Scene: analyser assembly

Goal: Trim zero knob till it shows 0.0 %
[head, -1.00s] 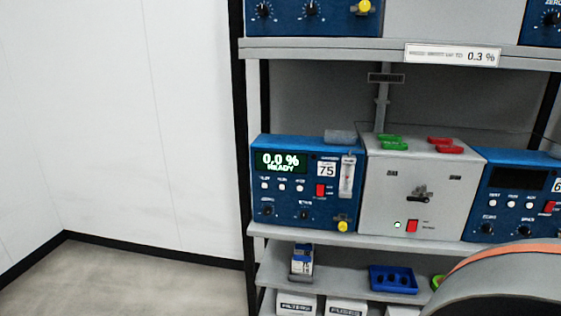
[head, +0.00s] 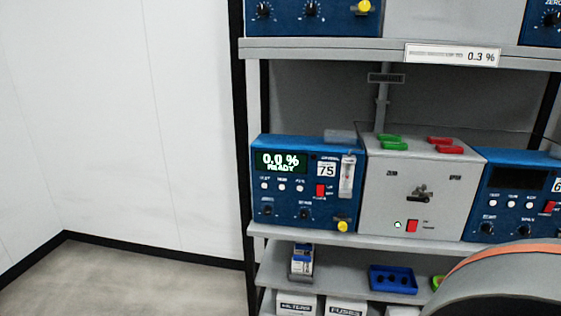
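A blue analyser (head: 305,180) stands at the left end of the middle shelf in the head view. Its green display (head: 280,162) reads 0.0 % and READY. Two dark knobs sit low on its front; the left one (head: 267,210) is probably the zero knob, as its label is too blurred to read. The right knob (head: 304,214) is beside it. A red switch (head: 320,190) and a tag with 75 (head: 326,169) are on the same front. Neither of my grippers is in view.
A grey box (head: 375,200) with green and red clips on top stands right of the analyser. Another blue analyser (head: 510,195) with a dark display is further right. A shelf label (head: 453,55) shows 0.3 %. A large curved grey and orange shape fills the lower right corner. Floor at left is clear.

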